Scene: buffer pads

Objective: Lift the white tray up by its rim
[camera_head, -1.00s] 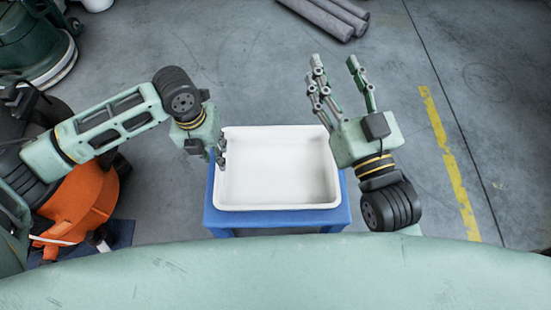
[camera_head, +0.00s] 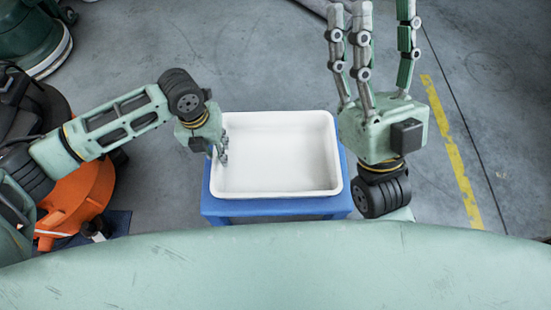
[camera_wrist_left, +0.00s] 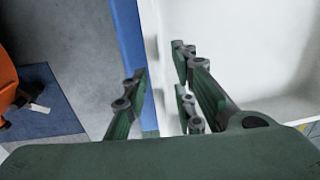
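The white tray (camera_head: 275,190) sits level and empty on a small blue table (camera_head: 270,207) in the head view. My left gripper (camera_head: 222,150) is at the tray's left rim, its fingers pointing down. In the left wrist view, the left gripper (camera_wrist_left: 160,78) has one finger outside the tray's left wall (camera_wrist_left: 155,50) and two inside. Gaps show between the fingers and the wall, so it looks open; exact contact is hard to tell. My right gripper (camera_head: 375,35) is open and empty, raised beyond the tray's right side, fingers pointing up the picture.
An orange and black machine (camera_head: 75,205) stands on the floor left of the table, and a green machine (camera_head: 35,40) is at the top left. Grey rolls (camera_head: 318,8) lie at the top. The floor right of the table is clear, with a yellow line (camera_head: 455,150).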

